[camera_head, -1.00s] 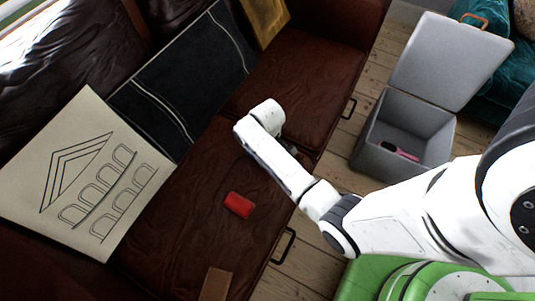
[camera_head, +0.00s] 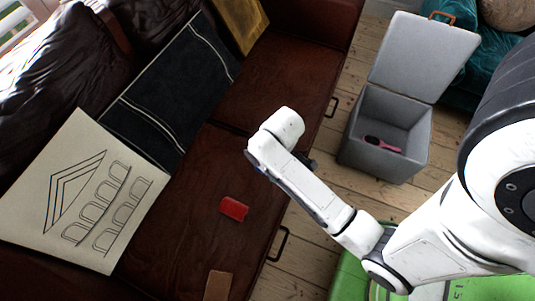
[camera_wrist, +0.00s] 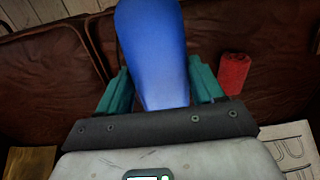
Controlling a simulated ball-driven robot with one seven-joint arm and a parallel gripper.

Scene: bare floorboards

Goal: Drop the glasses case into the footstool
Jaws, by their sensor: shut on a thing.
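A smooth blue object (camera_wrist: 152,45), which looks like the glasses case, stands out between the teal fingers of my gripper (camera_wrist: 160,82) in the wrist view. My gripper is shut on it, above the brown leather sofa. In the head view my arm hides most of the gripper and the case. The footstool (camera_head: 352,148) is a grey box on the floor to the right of the sofa, its lid (camera_head: 423,55) standing open. A pink and black hairbrush (camera_head: 383,145) lies inside it. My gripper is left of the footstool, apart from it.
A red object (camera_head: 234,208) and a brown flat item (camera_head: 217,286) lie on the sofa seat (camera_head: 190,225). A patterned cushion (camera_head: 80,195) and a dark cushion (camera_head: 170,95) lean at the back. Bare floorboards (camera_head: 330,185) separate sofa and footstool. A teal seat (camera_head: 480,70) stands behind.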

